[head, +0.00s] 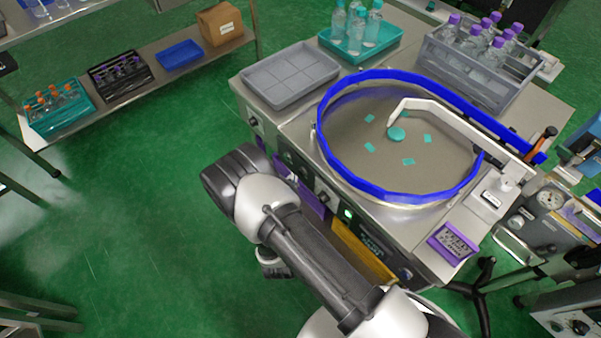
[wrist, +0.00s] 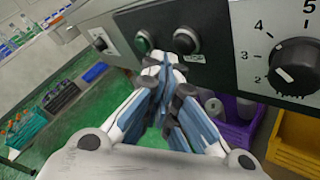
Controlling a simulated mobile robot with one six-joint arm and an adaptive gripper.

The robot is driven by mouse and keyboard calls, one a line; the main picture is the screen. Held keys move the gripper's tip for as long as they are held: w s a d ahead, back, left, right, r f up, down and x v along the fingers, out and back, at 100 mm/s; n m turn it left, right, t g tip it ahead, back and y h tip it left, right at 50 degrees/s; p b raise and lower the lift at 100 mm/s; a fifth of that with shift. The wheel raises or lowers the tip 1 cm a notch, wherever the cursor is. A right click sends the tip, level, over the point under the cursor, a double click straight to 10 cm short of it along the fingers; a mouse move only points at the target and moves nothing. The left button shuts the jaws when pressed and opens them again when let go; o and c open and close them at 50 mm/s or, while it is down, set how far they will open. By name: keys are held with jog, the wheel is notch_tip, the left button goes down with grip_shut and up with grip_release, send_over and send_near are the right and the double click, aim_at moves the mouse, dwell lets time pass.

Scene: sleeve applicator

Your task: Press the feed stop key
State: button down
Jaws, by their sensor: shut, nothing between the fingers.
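A smaller knob (wrist: 100,43) sits at the far left. I cannot read which of these is the feed stop key. My gripper (wrist: 166,64) is shut and empty, its tips in front of the panel just below and between the green and black buttons. I cannot tell if they touch it. In the head view the gripper is hidden by my arm.
Above the panel is the turntable with its blue rim (head: 340,172). Below the panel are a purple bin (wrist: 240,128) and a yellow bin (wrist: 297,140). A shelf (head: 150,85) with trays stands at the left. Green floor between is clear.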

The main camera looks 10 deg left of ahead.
dwell(0.3)
jog(key=shift+w+d, duration=0.25)
jog(key=shift+w, duration=0.1)
jog(key=shift+w+d, duration=0.3)
dwell(0.7)
dwell(0.4)
jog(key=shift+s+a, duration=0.55)
jog(key=shift+s, duration=0.1)
jog(key=s+a, duration=0.3)
jog(key=shift+s+a+b, duration=0.15)
jog(key=shift+s+b, duration=0.2)
jog(key=shift+s, duration=0.05)
dwell(0.8)
